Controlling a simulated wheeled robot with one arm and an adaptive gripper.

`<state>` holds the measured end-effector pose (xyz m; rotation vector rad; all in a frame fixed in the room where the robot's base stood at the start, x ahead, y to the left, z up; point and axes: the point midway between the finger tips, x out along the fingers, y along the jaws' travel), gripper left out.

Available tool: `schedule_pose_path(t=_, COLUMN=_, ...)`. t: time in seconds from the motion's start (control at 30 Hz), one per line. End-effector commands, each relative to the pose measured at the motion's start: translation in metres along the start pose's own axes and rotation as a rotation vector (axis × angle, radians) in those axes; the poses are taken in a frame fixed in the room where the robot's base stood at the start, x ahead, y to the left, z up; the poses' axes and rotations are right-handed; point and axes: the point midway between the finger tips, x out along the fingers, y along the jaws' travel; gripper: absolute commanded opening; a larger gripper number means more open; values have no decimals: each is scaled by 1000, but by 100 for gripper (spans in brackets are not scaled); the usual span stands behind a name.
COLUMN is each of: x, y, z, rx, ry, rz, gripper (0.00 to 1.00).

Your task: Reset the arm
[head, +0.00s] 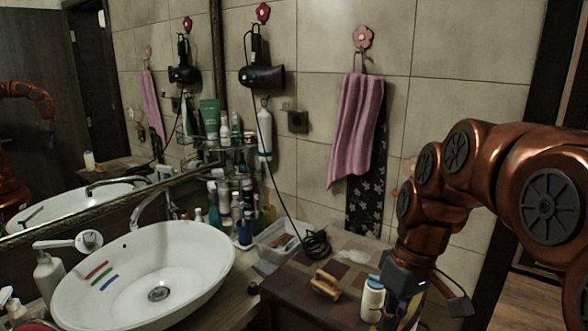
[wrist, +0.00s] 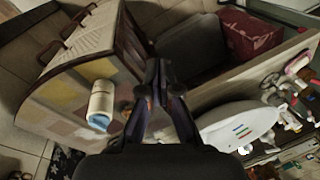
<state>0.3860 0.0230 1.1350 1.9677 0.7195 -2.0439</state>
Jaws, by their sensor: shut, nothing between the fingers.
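My copper-coloured arm (head: 455,165) reaches in from the right in the head view and bends down to the wrist near the cabinet top's right side. My gripper (wrist: 155,92) shows in the wrist view, its dark fingers together with nothing between them. Its fingertips cannot be made out in the head view. A white bottle (head: 373,301) stands on the cabinet top, just left of my wrist in the head view. It also shows left of the fingers in the wrist view (wrist: 101,104), apart from them.
A wooden-handled brush (head: 326,284) lies on the tiled cabinet top (head: 290,290). A white basin (head: 190,252) with coloured strips is at left. A white tray (head: 278,239), a black cord (head: 316,244) and several bottles are behind. A pink towel (head: 356,125) hangs on the wall.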

Motion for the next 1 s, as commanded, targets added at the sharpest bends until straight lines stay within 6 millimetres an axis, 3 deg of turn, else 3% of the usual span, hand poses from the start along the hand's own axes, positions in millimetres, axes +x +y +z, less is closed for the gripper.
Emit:
schedule_pose_path(t=0.4, x=65, y=-41, z=117, rx=329, ry=-86, rz=95, gripper=0)
schedule_pose_path(t=0.6, x=93, y=-52, z=163, rx=457, ry=-109, rz=136, gripper=0)
schedule_pose_path(t=0.77, x=105, y=-54, z=180, rx=508, ry=-116, rz=154, gripper=0)
schedule_pose_path(t=1.0, x=106, y=-55, z=183, rx=519, ry=-116, rz=157, gripper=0)
